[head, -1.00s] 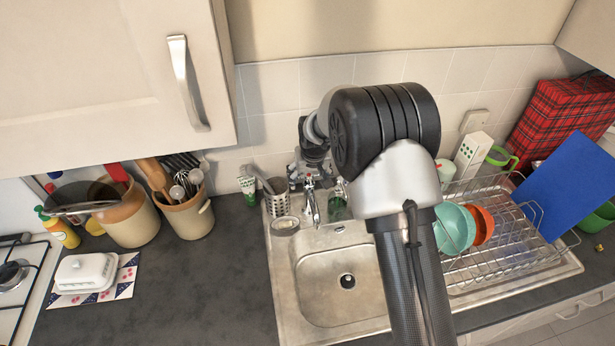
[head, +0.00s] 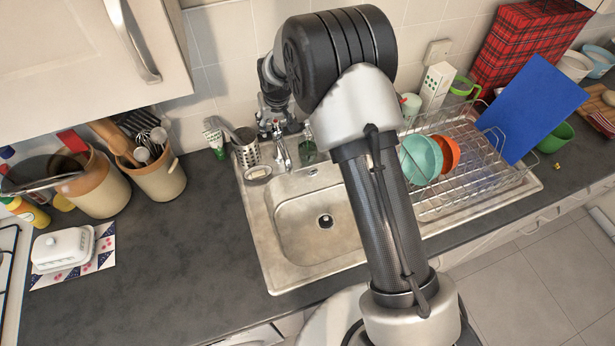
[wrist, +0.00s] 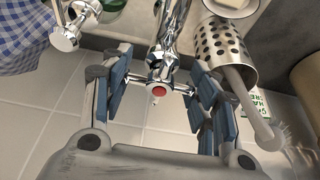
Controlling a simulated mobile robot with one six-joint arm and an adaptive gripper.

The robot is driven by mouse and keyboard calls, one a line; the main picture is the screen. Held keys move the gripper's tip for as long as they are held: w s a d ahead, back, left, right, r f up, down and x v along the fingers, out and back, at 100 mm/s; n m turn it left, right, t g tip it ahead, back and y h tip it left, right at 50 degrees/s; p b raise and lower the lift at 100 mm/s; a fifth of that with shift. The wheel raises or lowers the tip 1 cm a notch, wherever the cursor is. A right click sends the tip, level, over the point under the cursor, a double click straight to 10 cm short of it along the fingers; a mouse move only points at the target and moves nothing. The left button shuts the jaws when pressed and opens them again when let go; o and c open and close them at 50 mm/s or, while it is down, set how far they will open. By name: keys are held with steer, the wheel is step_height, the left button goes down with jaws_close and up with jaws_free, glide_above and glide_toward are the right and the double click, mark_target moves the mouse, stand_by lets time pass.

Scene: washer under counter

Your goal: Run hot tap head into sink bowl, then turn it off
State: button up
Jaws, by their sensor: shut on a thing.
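The hot tap head (wrist: 159,90), chrome with a red cap and cross arms, sits between the blue finger pads of my gripper (wrist: 158,88) in the wrist view. The gripper is shut on it. The chrome tap spout (wrist: 175,30) runs away above it; in the head view the tap (head: 282,152) stands at the back of the sink. The steel sink bowl (head: 290,225) looks empty, and I see no clear water stream over it. My arm hides the bowl's right side, and the tap head is not clear in the head view. A second chrome tap head (wrist: 65,38) is at the upper left.
A perforated cutlery holder (wrist: 222,50) with a utensil stands close to the right finger; it also shows in the head view (head: 246,152). A green bottle (head: 307,150) stands right of the tap. A dish rack (head: 470,185) with bowls is right. The counter (head: 190,250) left is mostly clear.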

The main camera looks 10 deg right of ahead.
steer(key=shift+n, duration=0.6)
steer(key=n+b, duration=0.1)
steer(key=n+y+b, duration=0.1)
steer(key=b, duration=0.1)
steer(key=n+b, duration=0.1)
steer(key=n, duration=0.1)
steer(key=shift+f+g+y+b, duration=0.25)
steer(key=shift+g+y+b, duration=0.05)
steer(key=shift+g+b, duration=0.1)
steer(key=n+b, duration=0.1)
steer(key=n, duration=0.1)
steer(key=shift+n+g+y+b, duration=0.3)
steer(key=shift+b, duration=0.1)
steer(key=shift+r+n+g, duration=0.25)
steer(key=shift+n+g, duration=0.05)
steer(key=shift+n, duration=0.5)
stand_by(5.1)
